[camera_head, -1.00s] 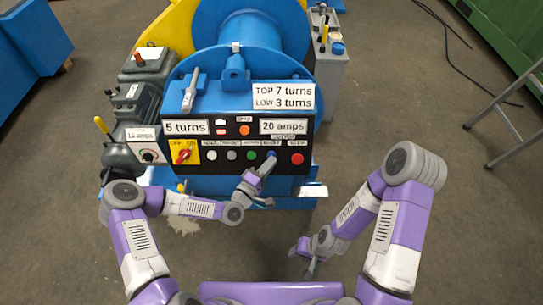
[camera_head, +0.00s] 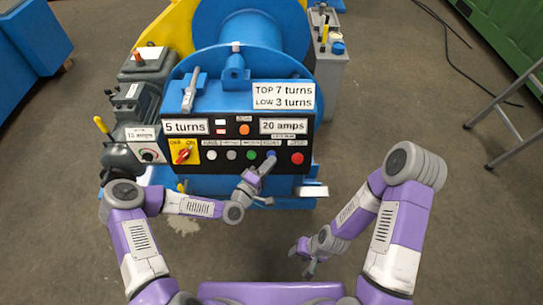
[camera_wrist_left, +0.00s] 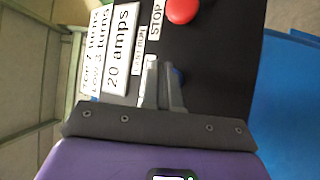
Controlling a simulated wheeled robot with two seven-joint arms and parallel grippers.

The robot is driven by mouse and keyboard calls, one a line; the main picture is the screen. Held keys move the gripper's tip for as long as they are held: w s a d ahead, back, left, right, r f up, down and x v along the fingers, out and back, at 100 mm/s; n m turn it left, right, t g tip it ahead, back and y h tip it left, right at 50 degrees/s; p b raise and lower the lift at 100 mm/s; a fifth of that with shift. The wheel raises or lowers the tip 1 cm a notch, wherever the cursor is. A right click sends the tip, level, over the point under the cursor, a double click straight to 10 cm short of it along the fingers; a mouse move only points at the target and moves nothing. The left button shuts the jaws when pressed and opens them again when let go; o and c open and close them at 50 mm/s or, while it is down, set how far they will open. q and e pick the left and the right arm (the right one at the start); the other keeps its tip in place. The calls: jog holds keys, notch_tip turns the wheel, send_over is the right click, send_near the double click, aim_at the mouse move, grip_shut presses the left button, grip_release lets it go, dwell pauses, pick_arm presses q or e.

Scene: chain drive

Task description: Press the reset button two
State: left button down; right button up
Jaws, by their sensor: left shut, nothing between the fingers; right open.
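The black control panel (camera_head: 218,165) on the blue machine carries a row of buttons under small labels. The blue button (camera_head: 271,153), under a label too blurred to read surely, sits between the green button (camera_head: 251,155) and the red stop button (camera_head: 297,158). My left gripper (camera_head: 269,162) is shut and empty, its fingertips at the blue button and partly covering it. My right gripper (camera_head: 309,270) is open, low and away from the panel.
A yellow plate with a red rotary switch (camera_head: 183,152) sits at the panel's left. An orange button (camera_head: 244,130) is above the row. The red stop button (camera_wrist_left: 182,10) is close to my left fingers.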

pick_arm(q)
jog(key=shift+w+f, duration=0.15)
jog(key=shift+w, duration=0.15)
jog(key=shift+w+f+b, duration=0.25)
jog(key=shift+w+b, duration=0.15)
jog(key=shift+b, duration=0.2)
dwell(0.5)
dwell(0.8)
jog(key=shift+s+r+p, duration=0.4)
jog(key=shift+s+p, duration=0.05)
jog(key=shift+s, duration=0.35)
jog(key=s, duration=0.1)
jog(key=s+r+p, duration=0.1)
jog(key=s, duration=0.1)
jog(key=s+r+p, duration=0.1)
jog(key=shift+s+r, duration=0.15)
jog(key=shift+s, duration=0.1)
dwell(0.3)
